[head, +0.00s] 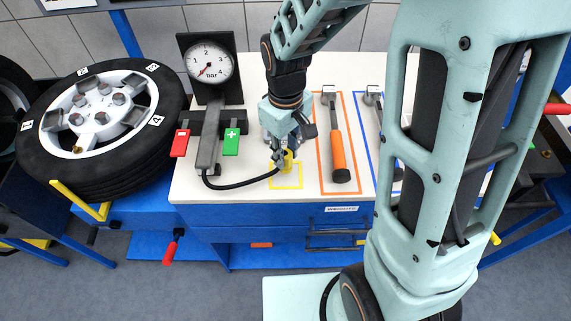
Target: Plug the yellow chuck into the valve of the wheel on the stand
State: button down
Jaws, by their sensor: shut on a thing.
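The yellow chuck (288,164) is at the front of the white bench top, at the yellow outlined square (286,187). My gripper (284,154) points down over it and is shut on it. The fingers hide part of the chuck, and I cannot tell whether it touches the bench. A black hose (240,184) runs from the chuck to the gauge unit. The wheel (62,157), a black tyre on a silver rim, lies tilted on the blue stand (136,215) at left. A small yellowish spot on the lower rim (78,149) may be its valve.
The pressure gauge (209,62) with red (180,143) and green (232,141) tags stands between wheel and gripper. An orange-handled tool (338,150) lies right of the gripper. A yellow bar (80,200) sticks up before the tyre.

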jog(key=shift+r+p, duration=0.55)
jog(key=shift+r, duration=0.5)
